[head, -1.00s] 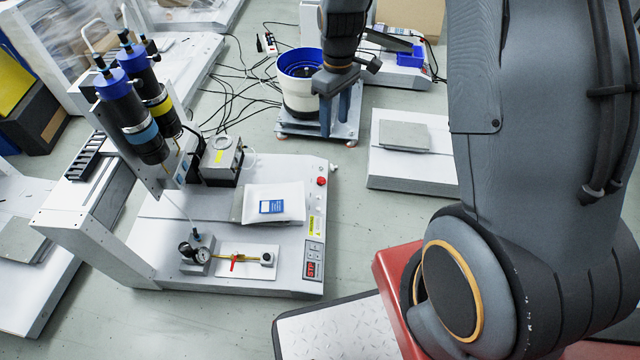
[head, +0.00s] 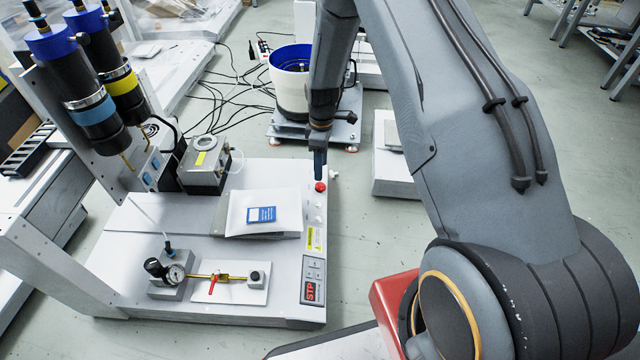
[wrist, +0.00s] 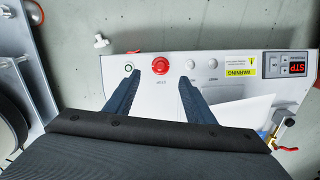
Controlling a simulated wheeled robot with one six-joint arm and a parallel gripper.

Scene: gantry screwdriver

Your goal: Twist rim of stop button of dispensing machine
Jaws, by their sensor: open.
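The red stop button (head: 320,187) sits on the right edge of the dispensing machine's white base (head: 180,225). In the wrist view the stop button (wrist: 161,66) is round and red and shows between and beyond the fingertips. My gripper (head: 319,165) hangs fingers-down just above and behind the button in the head view. In the wrist view my gripper (wrist: 160,78) has its two blue fingers spread apart with nothing between them. I cannot tell how much gap is left between the fingertips and the button.
A white tray with a blue-labelled packet (head: 262,213) lies left of the button. A gauge (head: 175,273) and brass valve (head: 222,278) stand at the front. A blue-rimmed bowl feeder (head: 291,75) stands behind. The STP display (wrist: 295,66) lies right of the button in the wrist view.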

